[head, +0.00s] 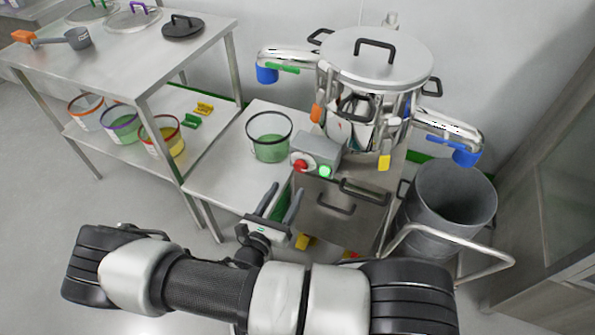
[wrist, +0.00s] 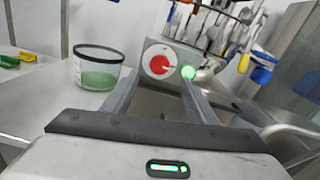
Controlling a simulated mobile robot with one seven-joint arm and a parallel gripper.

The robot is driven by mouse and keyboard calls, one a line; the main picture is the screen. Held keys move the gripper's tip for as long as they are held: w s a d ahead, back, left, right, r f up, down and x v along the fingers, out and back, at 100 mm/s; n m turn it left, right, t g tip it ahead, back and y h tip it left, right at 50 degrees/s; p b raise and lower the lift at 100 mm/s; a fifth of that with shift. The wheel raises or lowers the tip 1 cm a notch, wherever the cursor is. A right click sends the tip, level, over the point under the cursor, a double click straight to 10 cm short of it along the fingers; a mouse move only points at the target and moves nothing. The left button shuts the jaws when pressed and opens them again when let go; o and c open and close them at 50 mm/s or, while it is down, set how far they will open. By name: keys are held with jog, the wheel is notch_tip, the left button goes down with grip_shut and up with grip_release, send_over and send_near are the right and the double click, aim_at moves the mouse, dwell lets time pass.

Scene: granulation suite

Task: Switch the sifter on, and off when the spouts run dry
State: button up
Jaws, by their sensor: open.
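The sifter (head: 370,65) is a round steel machine with a black-handled lid, right of centre in the head view. A spout with a blue end sticks out on its left (head: 267,73) and another on its right (head: 466,157). Its grey control box (head: 318,150) carries a red round switch (head: 300,165) and a bright green lamp or button (head: 325,171). In the wrist view the red switch (wrist: 158,65) and green one (wrist: 188,72) lie just beyond my fingers. My gripper (head: 280,203) is open and empty, in front of and below the box, apart from it. Flow at the spouts cannot be made out.
A clear tub with green contents (head: 270,145) stands on the low table beside the sifter. A grey bin (head: 450,195) on a tubular frame stands right. A steel bench (head: 140,55) at left holds lids and a scoop, with several tubs below. Open floor lies at left.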

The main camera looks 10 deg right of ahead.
aim_at(299, 168)
jog(key=b+x, duration=0.1)
jog(key=x, duration=0.8)
jog(key=shift+w+d, duration=0.1)
jog(key=shift+w, duration=0.1)
jog(key=c, duration=1.1)
jog(key=shift+o, duration=0.2)
